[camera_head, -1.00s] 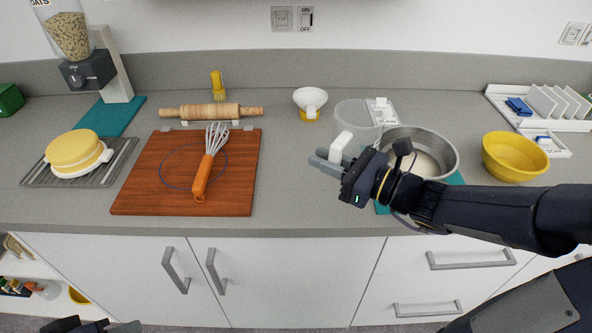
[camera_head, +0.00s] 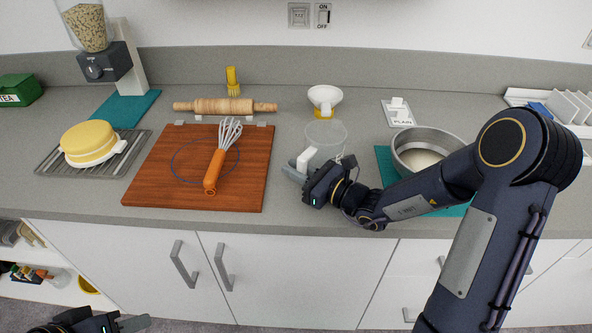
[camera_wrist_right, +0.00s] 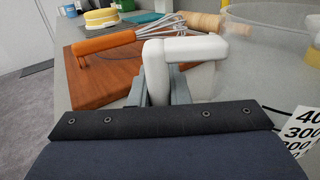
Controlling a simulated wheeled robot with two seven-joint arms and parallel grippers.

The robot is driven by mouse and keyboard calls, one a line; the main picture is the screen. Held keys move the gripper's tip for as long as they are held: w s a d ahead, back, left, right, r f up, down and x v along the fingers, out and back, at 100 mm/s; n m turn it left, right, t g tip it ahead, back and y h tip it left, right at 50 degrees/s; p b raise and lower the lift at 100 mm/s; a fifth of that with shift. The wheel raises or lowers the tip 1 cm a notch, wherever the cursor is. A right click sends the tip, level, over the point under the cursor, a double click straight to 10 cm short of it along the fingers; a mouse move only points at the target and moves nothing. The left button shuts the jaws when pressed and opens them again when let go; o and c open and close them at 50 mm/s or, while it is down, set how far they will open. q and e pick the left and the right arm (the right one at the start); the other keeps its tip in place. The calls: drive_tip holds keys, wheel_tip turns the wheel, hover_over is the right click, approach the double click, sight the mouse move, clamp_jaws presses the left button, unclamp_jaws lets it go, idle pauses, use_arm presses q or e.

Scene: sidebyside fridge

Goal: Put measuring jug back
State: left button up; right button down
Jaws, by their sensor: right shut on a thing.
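My right gripper (camera_head: 298,169) is shut on the handle. In the right wrist view the white handle (camera_wrist_right: 181,50) sits between the fingers, and the jug's clear body (camera_wrist_right: 268,48) is at the right, with its printed scale (camera_wrist_right: 301,135) partly cut off. I cannot tell whether the jug's base touches the counter. My left gripper (camera_head: 128,322) is at the bottom left edge, away from the counter; its jaws are not clear.
The wooden board (camera_head: 145,185) with an orange-handled whisk (camera_head: 215,170) is left of the jug. The steel bowl (camera_head: 432,137) on a teal mat is at right, partly behind my arm.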

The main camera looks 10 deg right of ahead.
drive_tip(key=shift+f, duration=0.15)
drive_tip(key=c, duration=1.4)
unclamp_jaws()
drive_tip(key=shift+o, duration=0.2)
